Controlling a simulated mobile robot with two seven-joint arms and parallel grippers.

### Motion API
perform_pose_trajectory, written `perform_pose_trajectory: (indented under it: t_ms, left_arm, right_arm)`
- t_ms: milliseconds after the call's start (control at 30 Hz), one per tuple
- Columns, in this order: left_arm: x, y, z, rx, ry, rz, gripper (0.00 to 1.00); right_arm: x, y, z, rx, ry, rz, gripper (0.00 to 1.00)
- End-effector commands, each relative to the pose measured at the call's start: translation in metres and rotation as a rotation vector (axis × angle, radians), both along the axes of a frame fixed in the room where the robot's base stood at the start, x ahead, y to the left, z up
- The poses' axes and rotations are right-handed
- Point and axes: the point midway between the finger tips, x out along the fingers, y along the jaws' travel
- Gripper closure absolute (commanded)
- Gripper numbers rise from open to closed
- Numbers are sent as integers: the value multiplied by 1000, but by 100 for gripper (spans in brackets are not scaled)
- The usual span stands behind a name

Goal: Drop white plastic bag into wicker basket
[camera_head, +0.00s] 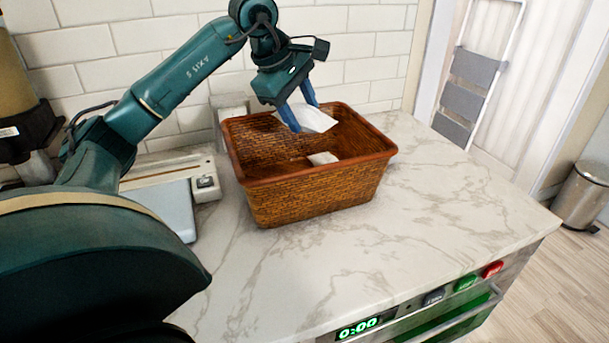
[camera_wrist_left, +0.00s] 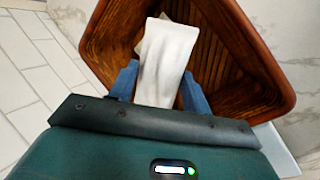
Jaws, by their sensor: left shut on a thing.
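A brown wicker basket (camera_head: 318,190) stands on the marble counter near the tiled wall. My left gripper (camera_head: 305,117) is over the basket's opening, its blue fingers pointing down. It is shut on the white plastic bag (camera_head: 310,118), which hangs at the level of the basket's rim. In the left wrist view the bag (camera_wrist_left: 166,62) sits between the two blue fingers (camera_wrist_left: 158,85), with the basket's inside (camera_wrist_left: 238,60) behind it. A smaller white piece (camera_head: 323,158) shows inside the basket; I cannot tell whether it is part of the bag. My right gripper is not in view.
The marble counter (camera_head: 440,200) is clear right of and in front of the basket. A flat device (camera_head: 165,205) lies to its left. A panel with a display and buttons (camera_head: 420,305) is below the counter's front edge. A step ladder (camera_head: 465,85) and bin (camera_head: 580,195) stand at right.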

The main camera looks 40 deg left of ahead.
Motion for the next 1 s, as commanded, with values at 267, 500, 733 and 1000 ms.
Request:
perform_pose_trajectory:
  t_ms: [267, 500, 733, 1000]
  left_arm:
    - [0, 0, -36, 0, 0, 0, 73]
    - [0, 0, -37, 0, 0, 0, 73]
    - [0, 0, -37, 0, 0, 0, 41]
    - [0, 0, -37, 0, 0, 0, 26]
  right_arm:
    - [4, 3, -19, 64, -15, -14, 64]
    - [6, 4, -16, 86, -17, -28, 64]
    - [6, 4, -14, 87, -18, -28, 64]
    - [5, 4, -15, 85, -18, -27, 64]
